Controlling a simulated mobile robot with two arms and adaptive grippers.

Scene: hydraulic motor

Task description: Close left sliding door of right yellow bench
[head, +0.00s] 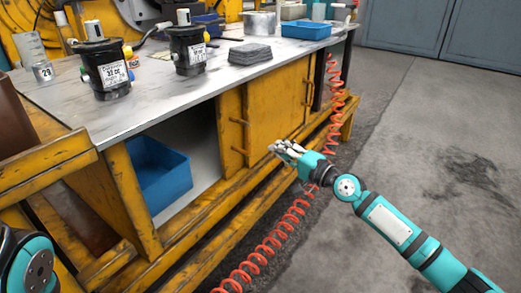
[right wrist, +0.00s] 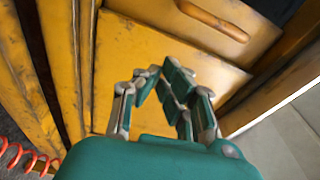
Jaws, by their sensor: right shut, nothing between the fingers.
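The yellow bench (head: 115,180) has a grey top and a yellow frame. Its left bay stands open, showing a blue bin (head: 158,168) inside. Yellow sliding door panels (head: 268,100) stand to the right of the opening, with small bar handles near their left part. My right gripper (head: 280,148) is in front of the panels at about the lower handle's height, shut and empty. In the right wrist view its fingertips (right wrist: 160,72) come together before a yellow panel (right wrist: 130,50), with a handle (right wrist: 212,20) beyond. Contact cannot be told. My left gripper is out of view.
Black motors (head: 103,65), a stack of grey pads (head: 250,53) and a blue tray (head: 306,30) stand on the bench top. A red coiled hose (head: 265,250) hangs and runs along the bench front. The floor to the right is clear.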

